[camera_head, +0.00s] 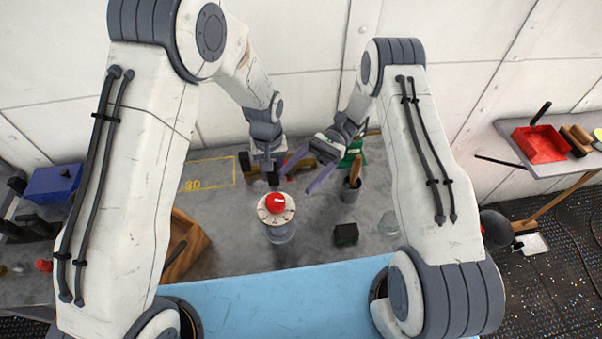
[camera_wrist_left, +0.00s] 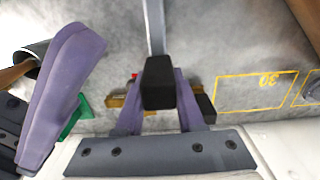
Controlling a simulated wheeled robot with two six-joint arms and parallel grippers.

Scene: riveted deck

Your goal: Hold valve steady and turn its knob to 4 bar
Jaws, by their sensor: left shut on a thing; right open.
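The valve (camera_head: 277,231) stands upright on the grey bench, with a pale dial (camera_head: 289,214) on top and a red knob (camera_head: 275,202) at its middle; the pointer reading is too small to tell. My left gripper (camera_head: 271,174) is just behind the valve. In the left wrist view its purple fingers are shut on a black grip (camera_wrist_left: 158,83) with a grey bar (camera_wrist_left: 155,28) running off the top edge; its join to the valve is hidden. My right gripper (camera_head: 310,170) is open and empty, up and right of the knob. One of its purple fingers (camera_wrist_left: 62,95) shows in the left wrist view.
A dark cup (camera_head: 349,194) with a brown handle, a dark block (camera_head: 346,234) and a clear glass (camera_head: 388,224) stand right of the valve. A wooden tray (camera_head: 190,250) is at left, a blue bin (camera_head: 50,184) farther left. A yellow outline (camera_head: 208,174) marks bare bench behind.

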